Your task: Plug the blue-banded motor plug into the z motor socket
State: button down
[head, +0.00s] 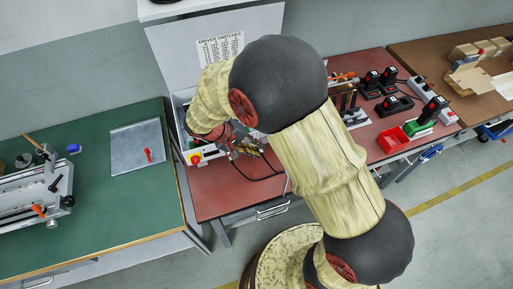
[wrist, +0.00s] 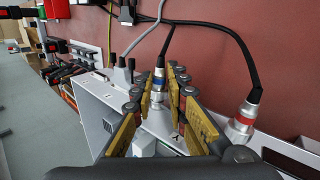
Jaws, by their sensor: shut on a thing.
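In the wrist view, the blue-banded motor plug (wrist: 158,80) stands between the gold-padded fingers of my gripper (wrist: 166,88), which is shut on it. A black cable rises from its back end. Its lower end is close to a pale housing (wrist: 158,122) and partly hidden, so I cannot tell whether it is seated. A dark Y-shaped mark shows on the housing. I cannot make out the z motor socket. In the head view, my gripper (head: 243,143) is over the left part of the red table, and the plug is too small to tell.
A silver plug with a red band (wrist: 241,118) stands at right in the wrist view, its black cable arching overhead. Grey connectors (wrist: 122,75) stand at left. A driver box with a red stop button (head: 195,158) is near the gripper. A red bin (head: 392,139) stands further right.

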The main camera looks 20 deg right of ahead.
jog(key=shift+w, duration=0.3)
dwell(0.4)
jog(key=c, duration=1.7)
grip_release()
jog(key=shift+r, duration=0.1)
jog(key=p+v, duration=0.3)
jog(key=v, duration=0.2)
jog(key=shift+a+r, duration=0.1)
jog(key=shift+a, duration=0.05)
